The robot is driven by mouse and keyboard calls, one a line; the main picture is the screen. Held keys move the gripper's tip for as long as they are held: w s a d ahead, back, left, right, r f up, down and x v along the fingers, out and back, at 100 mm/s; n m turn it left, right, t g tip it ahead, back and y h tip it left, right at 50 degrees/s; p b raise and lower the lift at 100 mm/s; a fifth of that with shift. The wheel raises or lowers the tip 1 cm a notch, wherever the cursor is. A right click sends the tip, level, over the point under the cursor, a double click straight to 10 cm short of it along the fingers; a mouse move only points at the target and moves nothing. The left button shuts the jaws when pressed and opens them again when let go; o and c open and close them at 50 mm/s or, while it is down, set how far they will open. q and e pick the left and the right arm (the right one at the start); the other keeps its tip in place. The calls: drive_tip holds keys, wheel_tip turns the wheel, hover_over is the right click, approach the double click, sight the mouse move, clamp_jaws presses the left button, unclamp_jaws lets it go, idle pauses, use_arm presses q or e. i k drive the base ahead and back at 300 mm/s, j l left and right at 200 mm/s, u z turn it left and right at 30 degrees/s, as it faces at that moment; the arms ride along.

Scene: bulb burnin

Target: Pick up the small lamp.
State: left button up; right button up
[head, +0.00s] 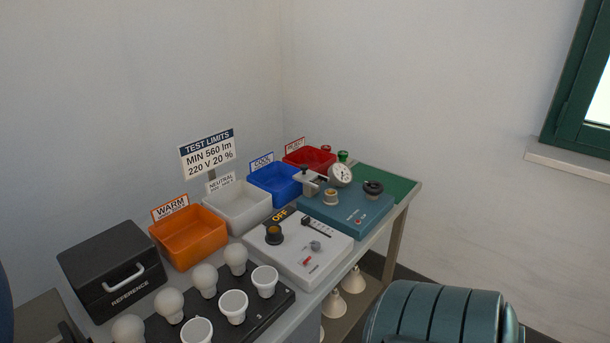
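Several white round bulbs stand in a row on a black tray (282,302) at the front of the bench; the farthest round bulb (235,259) is fully visible. Beside them on the tray are white cup-shaped lamps, with the farthest cup-shaped lamp (265,280) nearest the tester. The nearest lamps are cut off by the bottom edge. I cannot tell which one is the small lamp. Neither gripper shows in the head view.
A black REFERENCE case (112,268), an orange WARM bin (189,238), a white bin (238,207), a blue bin (274,184) and a red bin (310,158) line the wall. A white tester (297,249) marked OFF and a blue instrument (346,213) stand in front. A teal ribbed object (440,315) is lower right.

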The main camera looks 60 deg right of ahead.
sight(234, 304)
drive_tip(key=z, duration=1.25)
